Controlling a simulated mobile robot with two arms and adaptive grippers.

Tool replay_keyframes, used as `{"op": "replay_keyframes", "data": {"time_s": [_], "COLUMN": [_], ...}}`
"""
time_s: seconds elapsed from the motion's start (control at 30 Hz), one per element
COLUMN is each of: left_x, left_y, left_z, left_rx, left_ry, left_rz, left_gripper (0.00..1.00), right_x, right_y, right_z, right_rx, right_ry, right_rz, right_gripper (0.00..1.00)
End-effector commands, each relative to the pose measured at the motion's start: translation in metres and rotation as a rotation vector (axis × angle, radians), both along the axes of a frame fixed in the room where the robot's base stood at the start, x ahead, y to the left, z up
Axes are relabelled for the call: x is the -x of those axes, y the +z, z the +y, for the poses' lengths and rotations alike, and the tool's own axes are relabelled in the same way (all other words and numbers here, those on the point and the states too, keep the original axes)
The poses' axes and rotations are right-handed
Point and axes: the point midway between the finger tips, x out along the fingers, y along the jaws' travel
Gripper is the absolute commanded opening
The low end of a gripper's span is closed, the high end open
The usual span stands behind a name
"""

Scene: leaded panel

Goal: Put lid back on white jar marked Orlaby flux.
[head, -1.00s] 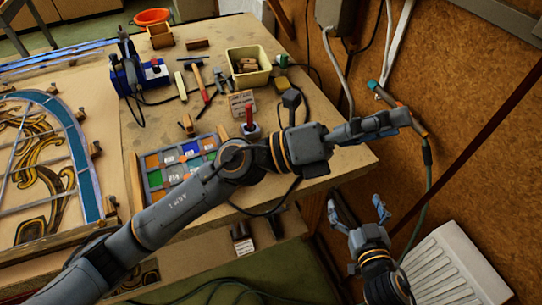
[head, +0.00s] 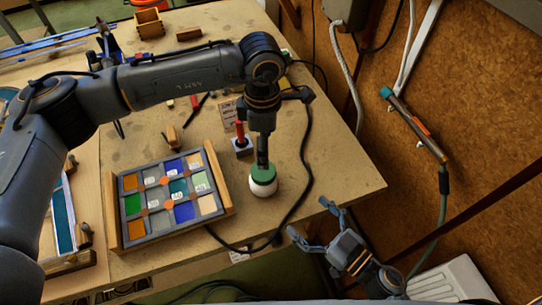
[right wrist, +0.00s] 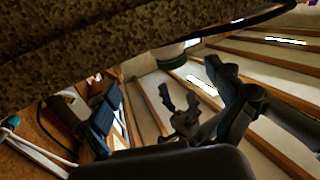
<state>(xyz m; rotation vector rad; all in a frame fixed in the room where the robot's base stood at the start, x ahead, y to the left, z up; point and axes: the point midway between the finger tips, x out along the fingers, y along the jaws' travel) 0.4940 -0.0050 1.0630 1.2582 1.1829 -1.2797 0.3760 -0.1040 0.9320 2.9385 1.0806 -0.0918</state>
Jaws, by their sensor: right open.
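The white jar (head: 263,188) stands upright near the table's right edge, beside the glass sample tray. A green lid (head: 263,172) shows at its top; I cannot tell whether it is seated. My left gripper (head: 262,160) points straight down over the jar, its narrow tip at the green lid. Its fingers are seen edge-on, so their opening is unclear. The jar's writing is not readable. My right gripper (head: 317,222) is open and empty, off the table's right corner. Its spread fingers also show in the right wrist view (right wrist: 197,92).
The sample tray (head: 112,205) of coloured glass lies left of the jar. A red-handled tool in a block (head: 241,140) stands close behind it. A black cable (head: 306,150) curves around the jar's right side. The table's right front corner is bare.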

Motion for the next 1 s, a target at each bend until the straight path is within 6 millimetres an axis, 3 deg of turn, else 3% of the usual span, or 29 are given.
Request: {"op": "replay_keyframes", "data": {"time_s": [0.53,1.0], "left_x": [-0.001,0.000], "left_y": [0.001,0.001], "left_z": [0.001,0.001], "left_rx": [-0.006,-0.005], "left_ry": [0.000,0.000], "left_rz": [-0.002,-0.001], "left_gripper": [0.76,0.76], "right_x": [-0.006,-0.072], "right_y": [-0.001,-0.005], "right_z": [0.007,0.062], "right_rx": [-0.003,-0.004], "right_ry": [0.003,0.001], "right_rz": [0.001,0.000], "right_gripper": [0.94,0.94]}}
